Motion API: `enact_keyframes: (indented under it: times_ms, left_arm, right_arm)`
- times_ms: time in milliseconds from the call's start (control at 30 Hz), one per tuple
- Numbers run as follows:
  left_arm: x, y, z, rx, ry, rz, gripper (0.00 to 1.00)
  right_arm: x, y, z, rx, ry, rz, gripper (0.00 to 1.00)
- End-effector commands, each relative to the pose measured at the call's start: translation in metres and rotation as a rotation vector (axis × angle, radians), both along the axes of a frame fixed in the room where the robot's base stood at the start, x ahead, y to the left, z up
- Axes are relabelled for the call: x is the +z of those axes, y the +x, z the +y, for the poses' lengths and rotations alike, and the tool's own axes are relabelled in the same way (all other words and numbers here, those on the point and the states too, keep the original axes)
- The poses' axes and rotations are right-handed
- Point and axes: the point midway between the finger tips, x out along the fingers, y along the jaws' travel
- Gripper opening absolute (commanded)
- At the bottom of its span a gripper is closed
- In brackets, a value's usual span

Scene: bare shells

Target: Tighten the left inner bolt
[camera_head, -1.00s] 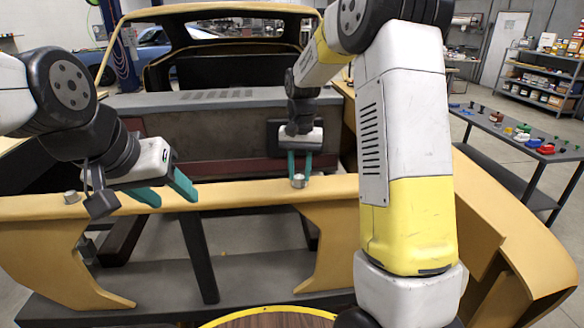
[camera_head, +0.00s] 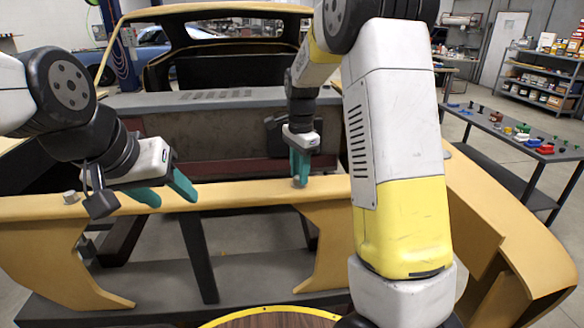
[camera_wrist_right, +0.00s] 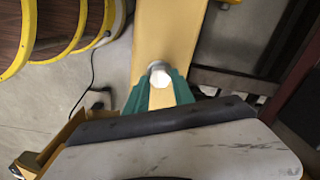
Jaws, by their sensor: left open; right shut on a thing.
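A silver bolt (camera_wrist_right: 159,78) stands on the tan beam (camera_head: 240,194) and shows between the right gripper's fingertips in the right wrist view. My right gripper (camera_head: 300,180) points down at the beam, shut on this bolt. Its teal fingers overlap in the head view and hide the bolt there. The gripper also shows in the right wrist view (camera_wrist_right: 160,82). Another silver bolt (camera_head: 70,197) stands on the beam at the far left. My left gripper (camera_head: 168,192) is open and empty, above the beam between the two bolts.
The tan car shell (camera_head: 148,80) with its grey inner panel (camera_head: 190,140) lies behind the beam. A dark table (camera_head: 515,150) with coloured parts stands at the right. A cable (camera_wrist_right: 85,75) lies on the floor in the right wrist view.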

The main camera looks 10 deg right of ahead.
Motion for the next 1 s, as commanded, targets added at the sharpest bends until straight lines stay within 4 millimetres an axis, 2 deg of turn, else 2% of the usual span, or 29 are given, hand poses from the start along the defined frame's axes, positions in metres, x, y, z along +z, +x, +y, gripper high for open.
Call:
enact_keyframes:
  times_ms: [400,1000]
  left_arm:
    - [0.0,0.0,0.0,0.0,0.0,0.0,0.52]
    - [0.0,0.0,0.0,0.0,0.0,0.0,0.52]
  right_arm:
    - [0.0031,0.002,0.001,-0.243,0.003,-0.01,0.0]
    - [0.0031,0.002,0.0014,-0.301,0.005,-0.009,0.0]
